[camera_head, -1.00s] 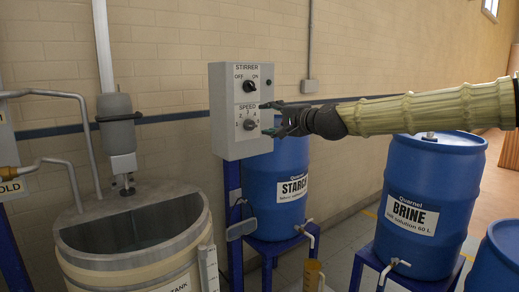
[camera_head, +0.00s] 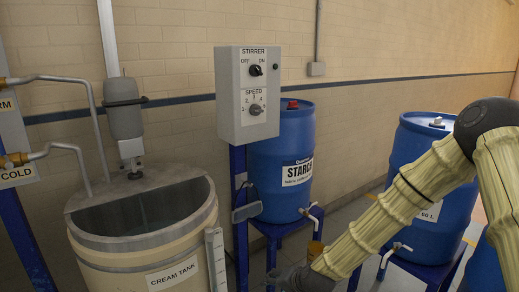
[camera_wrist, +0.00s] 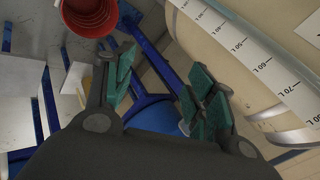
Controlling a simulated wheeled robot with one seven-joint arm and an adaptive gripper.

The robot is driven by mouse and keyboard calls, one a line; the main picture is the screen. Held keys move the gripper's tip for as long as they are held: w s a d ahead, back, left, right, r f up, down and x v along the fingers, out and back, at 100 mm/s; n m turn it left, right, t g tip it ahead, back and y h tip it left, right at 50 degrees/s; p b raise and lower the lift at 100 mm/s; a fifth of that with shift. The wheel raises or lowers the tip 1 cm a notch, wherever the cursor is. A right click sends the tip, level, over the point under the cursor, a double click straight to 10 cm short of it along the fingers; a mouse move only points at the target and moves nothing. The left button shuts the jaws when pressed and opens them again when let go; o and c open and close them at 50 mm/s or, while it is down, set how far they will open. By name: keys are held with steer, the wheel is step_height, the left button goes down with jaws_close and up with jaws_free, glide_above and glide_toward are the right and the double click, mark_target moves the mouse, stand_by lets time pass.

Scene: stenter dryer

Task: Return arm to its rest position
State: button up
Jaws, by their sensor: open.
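My gripper shows in the wrist view (camera_wrist: 160,95), with its two green-padded fingers apart and nothing between them. In the head view only its dark wrist end shows at the bottom edge, below the control box; the fingertips are out of frame there. My arm in its pale ribbed sleeve bends down from the right side. The grey control box (camera_head: 230,95) stands clear of the arm, with a STIRRER knob (camera_head: 256,70) and a SPEED knob (camera_head: 256,109).
The cream tank (camera_head: 175,278) stands at left, and its scale (camera_wrist: 265,68) is close beside the fingers in the wrist view. A blue STARCH barrel (camera_head: 280,190) stands on a blue frame behind. A BRINE barrel (camera_head: 410,150) is partly hidden by my arm. A red bucket-like container (camera_wrist: 90,15) is near the left finger.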

steer(key=s+d+f+n+g+h, duration=0.15)
steer(key=s+d+f, duration=0.25)
steer(key=s+f, duration=0.65)
steer(key=s+d+f+n+g+h, duration=0.1)
steer(key=s+d+f, duration=0.2)
steer(key=s, duration=0.7)
steer(key=s+d+f+n+g+h+p, duration=0.1)
steer(key=s+d, duration=0.4)
steer(key=s, duration=0.5)
steer(key=s+d+f+n+g+h+p, duration=0.1)
steer(key=s+d+f, duration=0.4)
steer(key=s, duration=0.5)
steer(key=shift+s+n+g, duration=0.4)
steer(key=shift+n+g, duration=0.25)
steer(key=shift+g, duration=0.5)
